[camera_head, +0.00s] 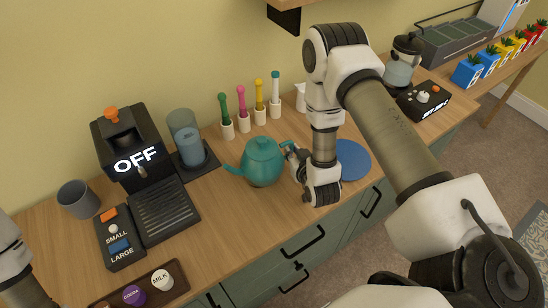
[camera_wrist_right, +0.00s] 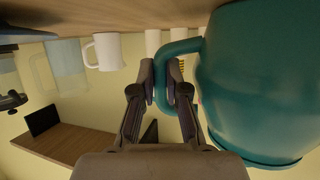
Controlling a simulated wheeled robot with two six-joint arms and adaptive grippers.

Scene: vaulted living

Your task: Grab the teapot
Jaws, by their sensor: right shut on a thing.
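The teal teapot (camera_head: 262,162) stands on the wooden counter near its front edge, with its spout pointing left and its handle to the right. My right gripper (camera_head: 292,158) is at the handle side of the teapot. In the right wrist view the teapot (camera_wrist_right: 265,80) fills the right side, and my right gripper (camera_wrist_right: 164,92) is shut on its handle, one finger on each side. Part of the handle is hidden behind the gripper in the head view. On the left edge of the head view only a piece of my left arm shows; its gripper is out of frame.
A black coffee machine (camera_head: 130,150) marked OFF, a grey cup (camera_head: 78,199) and a tray of labelled jars (camera_head: 150,289) are to the left. Several coloured-handled tools (camera_head: 242,105) stand behind the teapot. A blue disc (camera_head: 352,163) lies to its right.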

